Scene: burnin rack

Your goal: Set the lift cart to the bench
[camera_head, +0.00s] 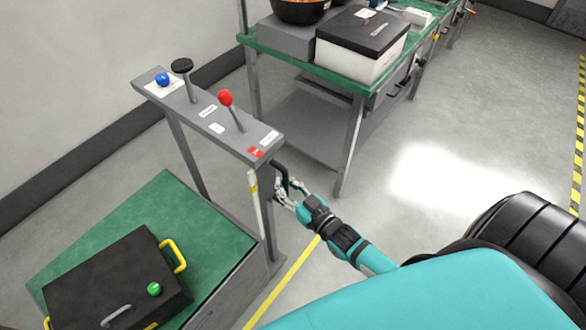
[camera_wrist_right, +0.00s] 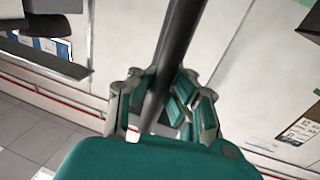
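The lift cart has a green platform (camera_head: 150,212) at the lower left and a grey control panel (camera_head: 205,112) on posts. The panel carries a blue knob (camera_head: 162,79), a black-topped lever (camera_head: 182,66) and a red-topped lever (camera_head: 226,98). The bench (camera_head: 340,82), with a green top, stands apart behind the cart. My right gripper (camera_head: 287,190) is at a dark handle (camera_head: 281,177) by the panel's near end. In the right wrist view the dark bar (camera_wrist_right: 178,40) runs between its fingers, which look closed around it. My left gripper is out of view.
A dark case (camera_head: 110,280) with yellow handles and a green knob lies on the platform. A black-lidded white box (camera_head: 360,40) and a bowl (camera_head: 300,8) stand on the bench. A yellow floor line (camera_head: 282,283) runs beside the cart. Floor at the right is clear.

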